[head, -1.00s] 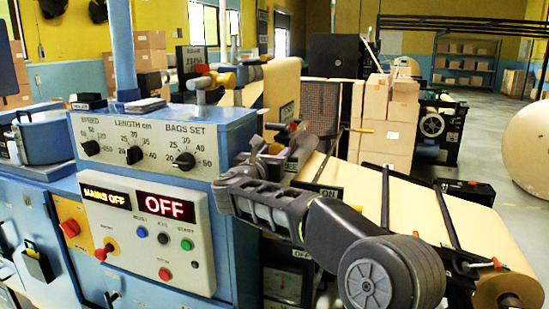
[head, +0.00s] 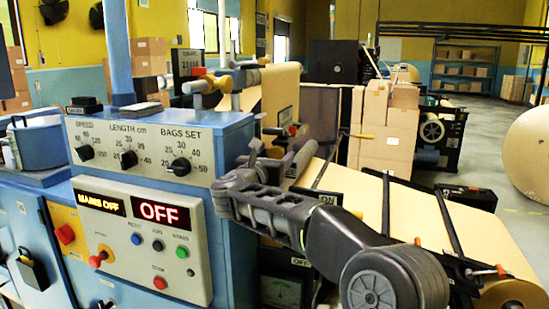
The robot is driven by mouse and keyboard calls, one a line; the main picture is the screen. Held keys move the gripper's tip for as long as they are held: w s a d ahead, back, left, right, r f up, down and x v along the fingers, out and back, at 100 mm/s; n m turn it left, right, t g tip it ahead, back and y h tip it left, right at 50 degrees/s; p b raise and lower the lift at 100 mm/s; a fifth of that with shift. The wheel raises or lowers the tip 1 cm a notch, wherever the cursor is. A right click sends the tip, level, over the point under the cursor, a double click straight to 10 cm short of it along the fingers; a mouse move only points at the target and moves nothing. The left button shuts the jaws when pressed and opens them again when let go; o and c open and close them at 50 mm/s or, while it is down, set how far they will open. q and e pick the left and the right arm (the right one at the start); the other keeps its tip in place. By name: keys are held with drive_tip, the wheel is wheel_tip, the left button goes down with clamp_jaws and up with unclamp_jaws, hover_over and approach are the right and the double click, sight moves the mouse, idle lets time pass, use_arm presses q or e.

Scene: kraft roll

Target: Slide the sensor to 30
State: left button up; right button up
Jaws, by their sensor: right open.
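My right gripper (head: 277,157) is open at the end of my dark grey arm, which comes in from the lower right. It is beside the right end of the blue control cabinet (head: 232,135), in front of the brown paper web. No object shows between its fingers. I cannot make out the sensor or a scale for it with certainty; a small red-tipped fitting (head: 293,130) shows just behind the gripper, and the arm hides part of that area. My left gripper is not in view.
The cabinet carries dials and a grey button panel (head: 207,266) with a lit OFF display (head: 160,211). A sloping brown paper web (head: 400,212) runs under dark bars at the right. Stacked cartons (head: 388,125) stand behind. Open floor lies at the far right.

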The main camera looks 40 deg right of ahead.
drive_tip(key=b+v, duration=0.3)
drive_tip(key=v, duration=0.4)
drive_tip(key=shift+s+a, duration=0.2)
drive_tip(key=shift+a, duration=0.1)
